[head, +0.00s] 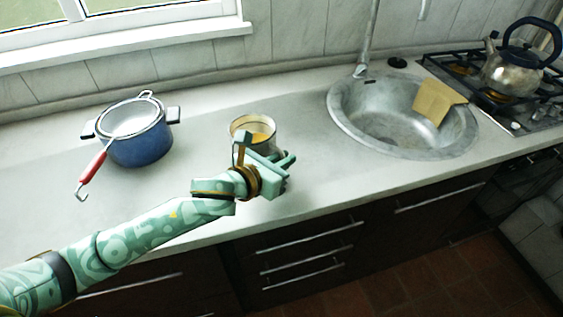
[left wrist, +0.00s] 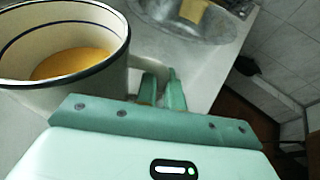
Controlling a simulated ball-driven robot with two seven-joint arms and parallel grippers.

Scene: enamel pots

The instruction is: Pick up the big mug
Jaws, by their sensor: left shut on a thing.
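The big mug (head: 253,127) is cream with a dark rim and holds something orange-yellow. It is upright at the middle of the counter in the head view. In the left wrist view the mug (left wrist: 115,72) fills the upper left. My left gripper (head: 288,160) is at the mug's near right side, and its fingers (left wrist: 161,92) are close together beside the mug wall. They are shut on the mug, seemingly at its handle, which is mostly hidden by the fingers. I cannot tell whether the mug's base touches the counter. My right gripper is not in view.
A blue pot (head: 140,143) with a red-handled strainer (head: 92,166) over it stands to the left. A round sink (head: 375,125) with a tan cloth (head: 436,101) lies to the right. A kettle (head: 512,72) stands on the stove. The counter (head: 45,190) is clear at the left front.

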